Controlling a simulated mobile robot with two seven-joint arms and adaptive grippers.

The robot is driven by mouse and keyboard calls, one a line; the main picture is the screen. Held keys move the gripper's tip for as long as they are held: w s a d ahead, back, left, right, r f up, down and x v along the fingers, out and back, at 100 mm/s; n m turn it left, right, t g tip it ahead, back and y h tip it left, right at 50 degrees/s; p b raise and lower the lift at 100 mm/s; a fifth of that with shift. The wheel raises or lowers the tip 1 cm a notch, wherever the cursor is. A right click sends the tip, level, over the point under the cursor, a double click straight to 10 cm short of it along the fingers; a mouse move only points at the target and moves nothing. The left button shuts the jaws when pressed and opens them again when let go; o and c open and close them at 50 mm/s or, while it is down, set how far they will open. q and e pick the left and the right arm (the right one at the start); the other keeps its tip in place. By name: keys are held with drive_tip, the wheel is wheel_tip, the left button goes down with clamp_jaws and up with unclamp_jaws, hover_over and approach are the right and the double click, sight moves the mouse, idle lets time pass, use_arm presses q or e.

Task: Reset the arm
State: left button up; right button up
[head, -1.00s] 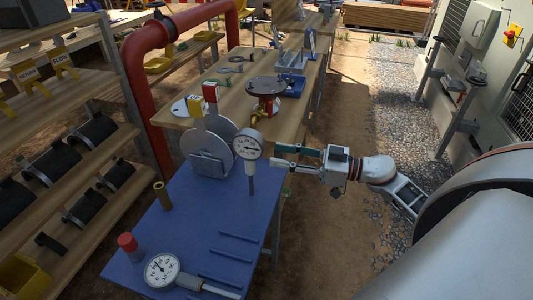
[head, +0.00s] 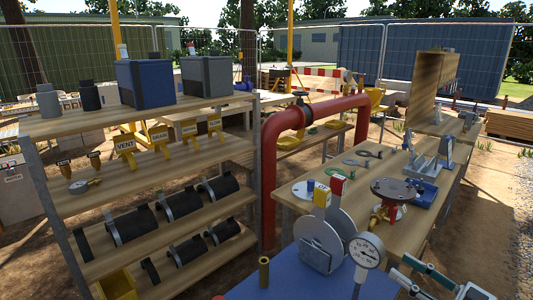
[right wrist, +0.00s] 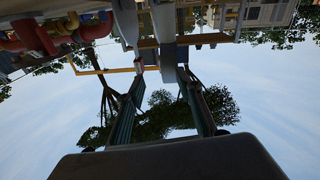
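My right gripper (head: 399,267) is at the lower right of the head view, at the right side of the blue-topped table (head: 285,283). Its two fingers stand apart, with no object visible between them. In the right wrist view the open fingers (right wrist: 160,75) point towards grey parts seen upside down against the sky. A round dial gauge (head: 366,250) stands upright on its stem just left of the fingers, apart from them in the head view. My left gripper is not in view.
Two round grey plates with yellow and red tags (head: 320,235) and a brass tube (head: 264,272) stand on the table. A wooden bench (head: 420,235) with a flanged valve (head: 397,192) lies behind. A red pipe (head: 268,180) and shelves (head: 150,205) are left.

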drive_tip(key=s+d+f+m+h, duration=0.45)
drive_tip(key=f+h, duration=0.25)
drive_tip(key=h, duration=0.8)
drive_tip(key=s+a+f+n+g, duration=0.45)
drive_tip(key=s+f+g, duration=0.45)
drive_tip(key=s, duration=0.4)
drive_tip(key=w+a+f+m+t+y, duration=0.2)
drive_tip(key=a+f+y, duration=0.5)
drive_tip(key=a+f, duration=0.7)
drive_tip(key=shift+a+f+m+t, duration=0.3)
drive_tip(key=shift+a+m+t, duration=0.6)
drive_tip(key=shift+a+t, duration=0.25)
